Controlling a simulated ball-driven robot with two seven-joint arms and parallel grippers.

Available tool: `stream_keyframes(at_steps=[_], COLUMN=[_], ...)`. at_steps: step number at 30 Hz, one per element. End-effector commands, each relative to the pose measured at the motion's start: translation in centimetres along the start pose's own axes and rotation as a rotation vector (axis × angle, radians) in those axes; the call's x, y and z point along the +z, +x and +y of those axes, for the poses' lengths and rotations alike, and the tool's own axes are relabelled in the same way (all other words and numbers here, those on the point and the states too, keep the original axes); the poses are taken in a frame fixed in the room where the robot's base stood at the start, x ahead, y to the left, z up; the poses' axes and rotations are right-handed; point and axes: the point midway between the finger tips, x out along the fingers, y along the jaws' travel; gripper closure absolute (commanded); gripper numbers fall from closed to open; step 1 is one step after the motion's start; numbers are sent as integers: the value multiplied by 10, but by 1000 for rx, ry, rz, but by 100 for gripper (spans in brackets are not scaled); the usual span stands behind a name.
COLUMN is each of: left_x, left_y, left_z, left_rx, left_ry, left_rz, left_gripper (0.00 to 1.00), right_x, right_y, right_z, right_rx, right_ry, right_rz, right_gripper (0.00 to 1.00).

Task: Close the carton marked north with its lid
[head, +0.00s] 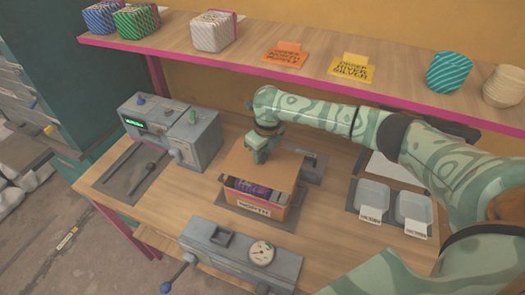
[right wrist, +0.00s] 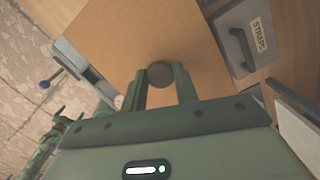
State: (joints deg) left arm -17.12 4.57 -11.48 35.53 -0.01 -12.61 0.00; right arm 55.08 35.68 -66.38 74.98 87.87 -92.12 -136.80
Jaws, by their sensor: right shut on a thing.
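The carton marked north (head: 262,211) stands on the table, its label facing front. Dark purple printed contents (head: 255,191) show in its open front part. The brown square lid (head: 284,168) is over the rear of the carton; I cannot tell whether it touches the rim. My right gripper (head: 259,157) is above the lid and shut on its dark round knob (right wrist: 160,74), with a finger on each side. The lid (right wrist: 130,40) fills much of the right wrist view and hides the carton there. My left gripper is not seen in the head view.
A grey machine (head: 170,130) stands left of the carton, and a gauge box (head: 240,252) stands in front. A grey drawer box marked straps (right wrist: 246,40) is close beside the lid. Grey trays (head: 373,193) lie right. A shelf (head: 290,72) runs behind.

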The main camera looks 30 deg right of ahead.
Motion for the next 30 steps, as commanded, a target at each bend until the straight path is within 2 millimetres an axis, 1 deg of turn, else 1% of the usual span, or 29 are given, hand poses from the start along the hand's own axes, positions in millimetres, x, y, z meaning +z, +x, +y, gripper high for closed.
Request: stream_keyframes(at_steps=[8, 15, 21, 30], left_x=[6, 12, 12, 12], left_y=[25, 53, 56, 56], left_z=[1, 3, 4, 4], left_rx=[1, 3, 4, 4], left_ry=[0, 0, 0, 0], left_rz=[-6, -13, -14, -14], left_gripper=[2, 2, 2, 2], right_x=[-3, -6, -8, -8], right_y=[24, 50, 62, 63], right_z=[0, 0, 0, 0], right_rx=[-1, -1, 1, 0], right_ry=[1, 0, 3, 2], right_rz=[1, 1, 1, 0], right_gripper=[100, 100, 100, 100])
